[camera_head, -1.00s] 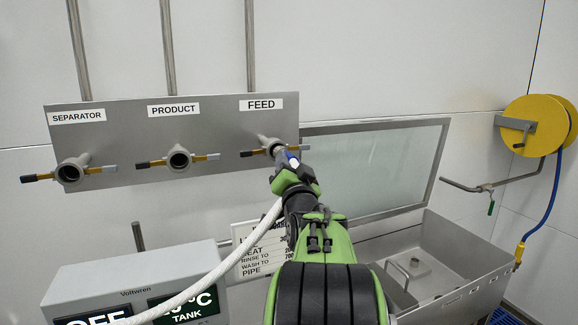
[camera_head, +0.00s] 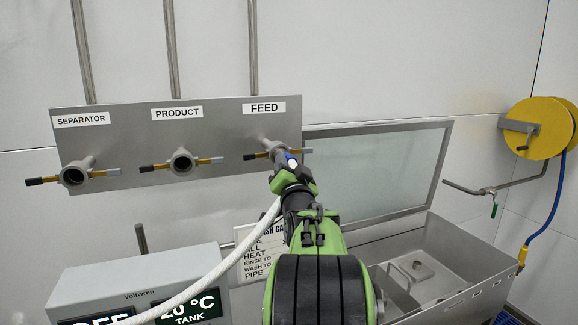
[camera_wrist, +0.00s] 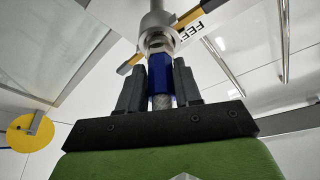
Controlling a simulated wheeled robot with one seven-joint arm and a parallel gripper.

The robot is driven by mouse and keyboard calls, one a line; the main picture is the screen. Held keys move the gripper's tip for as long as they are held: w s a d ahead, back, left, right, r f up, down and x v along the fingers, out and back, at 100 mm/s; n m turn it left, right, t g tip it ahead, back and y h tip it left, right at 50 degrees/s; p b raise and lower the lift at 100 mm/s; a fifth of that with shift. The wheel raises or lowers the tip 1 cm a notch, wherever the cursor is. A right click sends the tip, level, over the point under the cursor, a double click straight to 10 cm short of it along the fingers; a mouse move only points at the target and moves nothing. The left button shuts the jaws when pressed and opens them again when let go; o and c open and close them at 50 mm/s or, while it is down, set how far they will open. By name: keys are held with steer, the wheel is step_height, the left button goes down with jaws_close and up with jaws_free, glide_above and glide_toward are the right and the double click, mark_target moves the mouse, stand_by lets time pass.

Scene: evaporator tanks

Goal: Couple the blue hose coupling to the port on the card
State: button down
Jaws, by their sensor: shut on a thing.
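The blue hose coupling (camera_wrist: 160,78) is between the fingers of my gripper (camera_wrist: 159,88), which is shut on it. In the head view the coupling (camera_head: 292,160) shows as a small blue patch at the end of my arm, and a white hose (camera_head: 222,270) trails down left from there. The coupling lies in line with the FEED port (camera_wrist: 157,40), its metal end at the port's mouth. I cannot tell whether it is seated. The wash card (camera_head: 262,258) is partly hidden behind my arm; its port name is not readable.
The PRODUCT port (camera_head: 181,161) and SEPARATOR port (camera_head: 74,174) are open, with side handles. A grey control box (camera_head: 140,270) stands lower left. A steel basin (camera_head: 450,285) with a raised lid is at right. A yellow hose reel (camera_head: 545,125) hangs on the right wall.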

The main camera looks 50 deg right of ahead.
steer(key=shift+w+d, duration=0.25)
steer(key=shift+w, duration=0.2)
steer(key=c, duration=0.7)
jaws_free()
steer(key=b+v, duration=0.4)
steer(key=v, duration=1.1)
steer(key=shift+s+a, duration=0.15)
steer(key=shift+a, duration=0.1)
